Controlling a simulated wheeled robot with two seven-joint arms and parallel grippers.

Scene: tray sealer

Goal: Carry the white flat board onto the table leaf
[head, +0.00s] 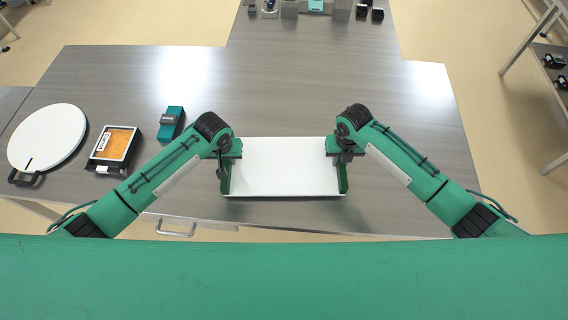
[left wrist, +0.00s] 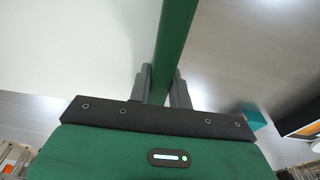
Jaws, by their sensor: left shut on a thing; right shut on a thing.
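The white flat board (head: 283,168) has green upright sides at its left and right ends. It is at the near edge of the grey table (head: 300,92), between my two grippers. My left gripper (head: 226,172) is shut on the board's left green side, which also shows between the fingers (left wrist: 158,88) in the left wrist view. My right gripper (head: 341,168) is at the board's right green side and shut on it. The board looks level; I cannot tell whether it touches the table. No separate table leaf can be made out with certainty.
A round white disc (head: 46,136) with a black handle lies at the left. Beside it are an orange-topped tray (head: 114,143) and a teal box (head: 171,123). Several small items stand at the far edge. The table's middle and right are clear.

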